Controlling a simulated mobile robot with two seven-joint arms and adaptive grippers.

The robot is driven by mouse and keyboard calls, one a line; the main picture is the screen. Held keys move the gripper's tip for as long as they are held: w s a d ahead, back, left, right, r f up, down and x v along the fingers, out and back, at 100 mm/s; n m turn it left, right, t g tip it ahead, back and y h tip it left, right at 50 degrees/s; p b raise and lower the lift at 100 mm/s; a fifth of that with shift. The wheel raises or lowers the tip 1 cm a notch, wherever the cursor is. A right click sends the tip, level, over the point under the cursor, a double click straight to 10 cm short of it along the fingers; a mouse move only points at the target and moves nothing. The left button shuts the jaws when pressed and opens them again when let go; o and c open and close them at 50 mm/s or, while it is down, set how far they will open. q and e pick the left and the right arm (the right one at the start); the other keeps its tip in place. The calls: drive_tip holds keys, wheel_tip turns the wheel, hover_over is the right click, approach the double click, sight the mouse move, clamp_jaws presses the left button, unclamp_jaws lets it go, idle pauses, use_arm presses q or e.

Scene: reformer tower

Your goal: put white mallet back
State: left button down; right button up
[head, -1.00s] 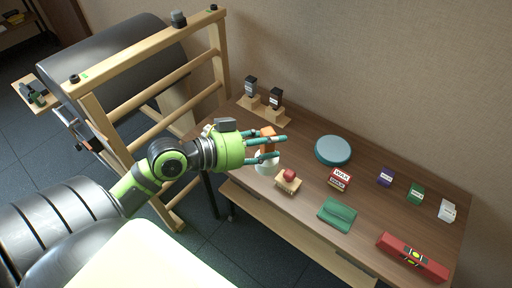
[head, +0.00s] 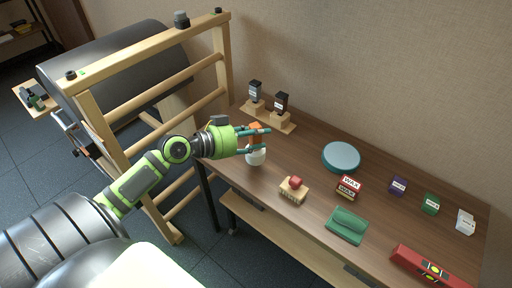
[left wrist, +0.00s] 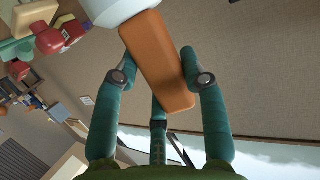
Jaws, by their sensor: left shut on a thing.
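The white mallet has an orange handle (head: 256,130) and a white head (head: 256,155). My left gripper (head: 261,140) is shut on the orange handle, with the white head below it, over the left end of the brown table (head: 325,195). Whether the head touches the table I cannot tell. In the left wrist view the orange handle (left wrist: 158,62) lies tilted between the teal fingers, and the white head (left wrist: 115,8) is cut off at the top edge. My right gripper is not in view.
A wooden stand (head: 271,117) with two dark labelled items is just behind my gripper. A red-topped wooden block (head: 293,190), blue disc (head: 341,156), wax box (head: 349,187), green cloth (head: 347,226) and red level (head: 430,267) lie rightward. A wooden ladder frame (head: 115,150) stands left.

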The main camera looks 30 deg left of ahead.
sight(258, 157)
use_arm(q)
drive_tip(key=shift+f, duration=1.85)
drive_tip(key=shift+f+b, duration=0.15)
drive_tip(key=shift+b, duration=0.2)
drive_tip(key=c, duration=0.7)
unclamp_jaws()
drive_tip(key=shift+s, duration=0.1)
